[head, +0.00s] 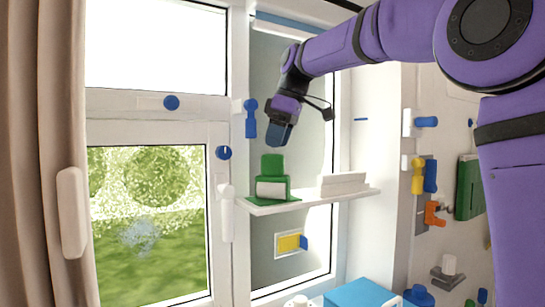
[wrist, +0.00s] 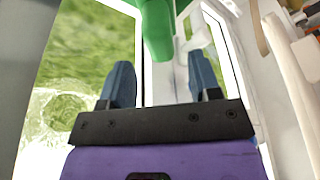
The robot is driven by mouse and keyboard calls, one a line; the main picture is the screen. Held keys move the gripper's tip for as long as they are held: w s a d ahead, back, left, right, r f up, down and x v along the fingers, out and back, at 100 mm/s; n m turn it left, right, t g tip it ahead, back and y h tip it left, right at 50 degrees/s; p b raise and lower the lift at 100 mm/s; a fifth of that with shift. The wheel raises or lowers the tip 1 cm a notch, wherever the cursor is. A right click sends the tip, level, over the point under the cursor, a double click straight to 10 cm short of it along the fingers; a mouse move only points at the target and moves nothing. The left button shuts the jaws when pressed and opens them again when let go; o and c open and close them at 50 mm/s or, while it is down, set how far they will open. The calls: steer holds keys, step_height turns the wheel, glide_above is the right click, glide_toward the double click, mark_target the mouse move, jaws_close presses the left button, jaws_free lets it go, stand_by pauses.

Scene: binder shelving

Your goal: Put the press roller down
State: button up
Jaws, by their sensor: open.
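The press roller (head: 272,188), with a green upright handle and a pale roller, stands on the left part of a white shelf (head: 300,203). My gripper (head: 278,142) hangs just above the green handle, with a small gap in the head view. In the wrist view the two dark blue fingers of my gripper (wrist: 162,80) are spread apart with nothing between them. A green part, likely the press roller handle (wrist: 156,32), shows beyond the fingertips at the top of the wrist view. The rest of the roller is cut off there.
A stack of white blocks (head: 343,184) lies on the shelf's right part. A window (head: 150,200) with a blue knob (head: 224,153) is at the left. Blue, yellow and orange fittings (head: 432,213) and a green binder (head: 468,188) are at the right. A blue box (head: 358,293) is below.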

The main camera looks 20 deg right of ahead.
steer(key=v, duration=0.6)
steer(key=s+d+f+m+t+h, duration=0.1)
steer(key=s+d+f+m, duration=0.1)
steer(key=s+f, duration=0.6)
steer(key=s+d+f+m+t+h, duration=0.1)
steer(key=s+d+f+m, duration=0.1)
steer(key=s+f+m, duration=0.3)
steer(key=s+d+f+m+t, duration=0.1)
steer(key=s+f+m, duration=0.3)
steer(key=s+f, duration=0.9)
steer(key=s+d, duration=0.1)
steer(key=s, duration=0.3)
steer(key=shift+h, duration=0.4)
steer(key=shift+s, duration=0.15)
